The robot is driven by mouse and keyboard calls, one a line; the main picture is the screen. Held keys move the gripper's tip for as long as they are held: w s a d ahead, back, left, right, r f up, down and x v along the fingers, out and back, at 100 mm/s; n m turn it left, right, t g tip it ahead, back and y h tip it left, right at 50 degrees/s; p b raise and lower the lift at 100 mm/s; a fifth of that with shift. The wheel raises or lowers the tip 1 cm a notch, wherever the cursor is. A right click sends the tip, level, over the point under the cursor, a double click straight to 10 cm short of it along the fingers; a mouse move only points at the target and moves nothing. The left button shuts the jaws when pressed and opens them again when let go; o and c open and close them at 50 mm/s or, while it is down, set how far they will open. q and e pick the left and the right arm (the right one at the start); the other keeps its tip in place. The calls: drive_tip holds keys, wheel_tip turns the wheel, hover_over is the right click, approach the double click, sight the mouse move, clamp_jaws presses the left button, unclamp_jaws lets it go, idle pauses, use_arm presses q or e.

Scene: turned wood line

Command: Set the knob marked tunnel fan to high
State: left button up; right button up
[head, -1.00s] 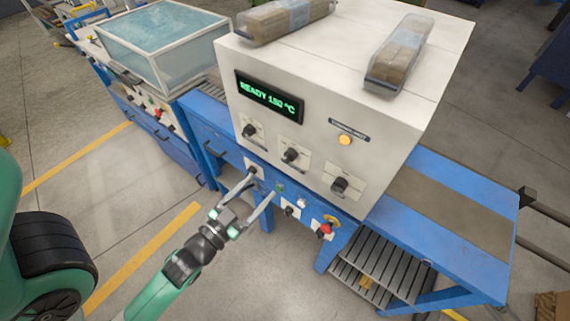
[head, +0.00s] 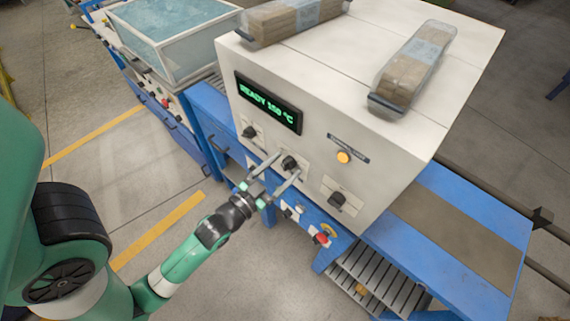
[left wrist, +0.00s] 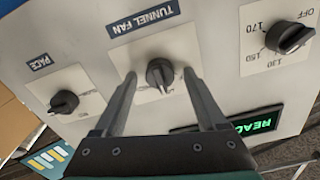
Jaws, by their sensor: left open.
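The tunnel fan knob (left wrist: 160,75) is a black knob on a pale plate under a blue label reading TUNNEL FAN (left wrist: 144,18), seen upside down in the left wrist view. In the head view it is the middle knob (head: 290,162) on the white cabinet front. My left gripper (head: 287,165) is open, with one finger on each side of the knob; I cannot tell whether they touch it. The knob's pale mark points down in the left wrist view. Its scale words are mostly hidden or too small to read. My right gripper is not in view.
The pace knob (left wrist: 64,102) and the temperature knob (left wrist: 288,38) flank it. The green display (head: 268,102) reads READY 150 °C. An amber button (head: 343,157) sits above right, a red emergency button (head: 321,239) below. Wrapped bundles lie on the cabinet (head: 335,75).

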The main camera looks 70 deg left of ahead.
use_arm(q)
drive_tip(key=shift+s, duration=0.1)
drive_tip(key=shift+c, duration=0.3)
clamp_jaws()
drive_tip(key=shift+m, duration=0.3)
drive_tip(key=shift+m+p, duration=0.75)
drive_tip(key=shift+m, duration=0.15)
drive_tip(key=m+p, duration=0.1)
drive_tip(key=m, duration=0.1)
drive_tip(key=shift+d+m, duration=0.1)
drive_tip(key=shift+m, duration=0.2)
drive_tip(key=m, duration=0.3)
drive_tip(key=shift+m+p, duration=0.3)
drive_tip(key=shift+p, duration=0.1)
drive_tip(key=shift+f+m, duration=0.1)
drive_tip(key=shift+m, duration=1.5)
